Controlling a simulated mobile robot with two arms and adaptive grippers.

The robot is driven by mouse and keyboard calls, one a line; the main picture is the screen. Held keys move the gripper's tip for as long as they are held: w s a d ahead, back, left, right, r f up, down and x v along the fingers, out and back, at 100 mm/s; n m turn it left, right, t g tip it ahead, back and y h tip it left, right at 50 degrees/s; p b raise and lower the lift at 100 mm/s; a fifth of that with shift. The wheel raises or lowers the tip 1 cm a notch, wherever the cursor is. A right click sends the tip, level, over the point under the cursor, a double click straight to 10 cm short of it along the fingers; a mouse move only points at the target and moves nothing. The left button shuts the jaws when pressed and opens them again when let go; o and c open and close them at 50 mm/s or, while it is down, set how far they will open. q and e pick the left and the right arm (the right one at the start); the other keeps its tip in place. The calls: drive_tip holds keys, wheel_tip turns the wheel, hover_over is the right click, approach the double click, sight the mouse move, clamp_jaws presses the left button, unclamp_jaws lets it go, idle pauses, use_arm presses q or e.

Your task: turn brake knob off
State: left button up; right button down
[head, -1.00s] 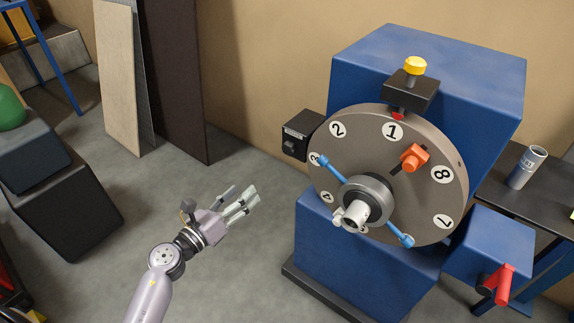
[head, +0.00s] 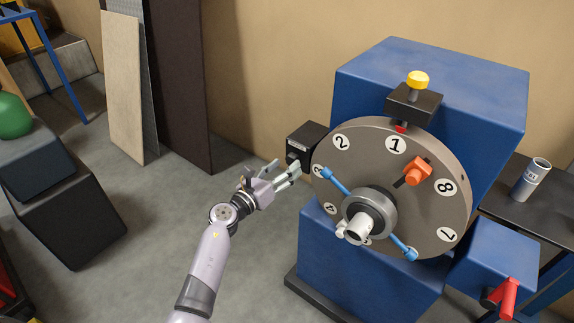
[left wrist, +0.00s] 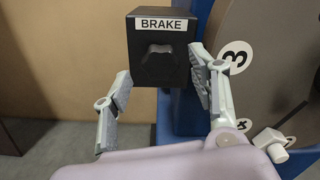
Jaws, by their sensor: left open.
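The black brake box (head: 304,141) sticks out at the left of the numbered dial on the blue machine. In the left wrist view the brake box (left wrist: 159,24) carries a white BRAKE label, and the dark brake knob (left wrist: 160,64) sits on its front face below the label. My left gripper (head: 287,170) is open and empty, just in front of the box. In the left wrist view the left gripper's fingers (left wrist: 160,88) stand either side of the knob, apart from it. My right gripper is not in view.
The large grey numbered dial (head: 440,160) with its blue-handled hub (head: 368,212) is close to the right of my left gripper. A red handle (head: 503,298) is at the lower right. Panels (head: 180,85) lean on the wall at left. Floor between is clear.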

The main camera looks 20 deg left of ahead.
use_arm(q)
drive_tip(key=shift+x, duration=0.9)
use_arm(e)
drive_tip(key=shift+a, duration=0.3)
use_arm(q)
drive_tip(key=c, duration=1.2)
drive_tip(key=shift+o, duration=0.2)
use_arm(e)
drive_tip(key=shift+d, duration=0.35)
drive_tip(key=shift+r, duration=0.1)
